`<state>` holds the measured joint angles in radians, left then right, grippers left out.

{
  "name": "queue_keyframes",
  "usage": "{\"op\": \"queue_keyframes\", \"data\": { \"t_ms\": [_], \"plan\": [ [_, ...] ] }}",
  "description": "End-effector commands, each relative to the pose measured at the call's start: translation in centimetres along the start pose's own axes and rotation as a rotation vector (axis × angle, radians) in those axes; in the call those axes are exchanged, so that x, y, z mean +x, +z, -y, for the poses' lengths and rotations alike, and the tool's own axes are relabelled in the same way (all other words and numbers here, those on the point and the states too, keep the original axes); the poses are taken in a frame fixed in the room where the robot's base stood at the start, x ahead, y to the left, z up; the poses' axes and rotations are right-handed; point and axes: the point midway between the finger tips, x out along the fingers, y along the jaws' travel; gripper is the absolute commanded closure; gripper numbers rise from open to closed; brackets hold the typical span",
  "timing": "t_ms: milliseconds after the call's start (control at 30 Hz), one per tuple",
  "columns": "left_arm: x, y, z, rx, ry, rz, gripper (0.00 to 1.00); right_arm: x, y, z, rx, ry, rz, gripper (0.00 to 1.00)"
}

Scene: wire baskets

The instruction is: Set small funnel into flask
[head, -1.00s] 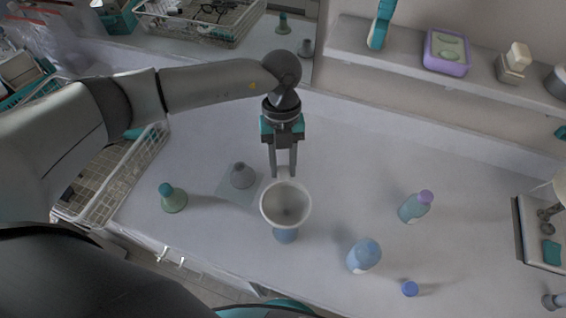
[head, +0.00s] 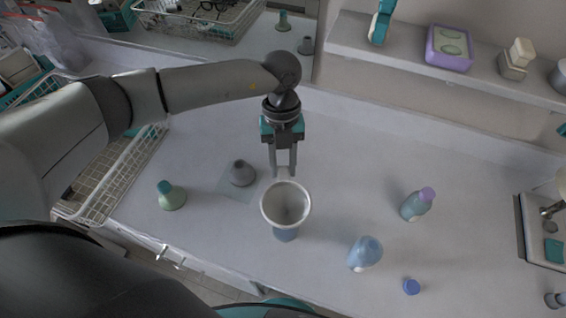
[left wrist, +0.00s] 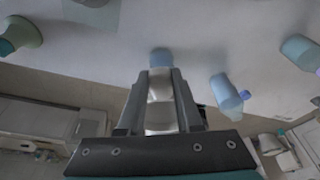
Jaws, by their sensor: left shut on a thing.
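A whitish funnel (head: 303,210) with a wide round mouth faces up in the head view. My left gripper (head: 285,174) is shut on its far rim; the left wrist view shows the pale funnel (left wrist: 160,100) between the two fingers. A blue flask-like body (head: 285,235) shows below the funnel, and its blue end also shows in the left wrist view (left wrist: 160,57). The funnel hides most of it, and I cannot tell whether they touch. A grey cone-shaped piece (head: 242,173) stands on a pale square mat (head: 236,193). My right gripper is not in view.
A green flask with a teal top (head: 171,196) stands left of the mat. A blue bottle (head: 365,253), a purple-capped bottle (head: 418,203) and a loose blue cap (head: 411,287) are at right. A wire basket (head: 125,175) is at the left edge.

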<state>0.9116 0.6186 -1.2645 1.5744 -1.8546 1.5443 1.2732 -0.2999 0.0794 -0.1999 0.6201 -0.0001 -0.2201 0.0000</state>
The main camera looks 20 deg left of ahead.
Motion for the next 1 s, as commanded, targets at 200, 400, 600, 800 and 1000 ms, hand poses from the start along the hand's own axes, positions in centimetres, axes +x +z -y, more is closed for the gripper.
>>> {"op": "queue_keyframes", "data": {
  "t_ms": [200, 400, 600, 800, 1000],
  "plan": [
    [0.39, 0.08, 0.01, 0.000, 0.000, 0.000, 1.00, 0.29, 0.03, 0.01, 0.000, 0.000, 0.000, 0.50],
    [0.68, 0.15, 0.01, 0.000, 0.000, 0.000, 1.00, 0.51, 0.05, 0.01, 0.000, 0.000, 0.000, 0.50],
    [0.97, 0.23, 0.01, 0.000, 0.000, 0.000, 1.00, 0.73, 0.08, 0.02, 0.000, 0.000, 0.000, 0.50],
    [0.95, 0.23, 0.00, 0.000, 0.000, 0.000, 1.00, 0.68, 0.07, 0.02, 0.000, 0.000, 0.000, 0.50],
    [0.95, 0.22, 0.00, 0.000, 0.000, 0.000, 0.46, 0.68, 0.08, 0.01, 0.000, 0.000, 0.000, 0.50]
  ]
}}
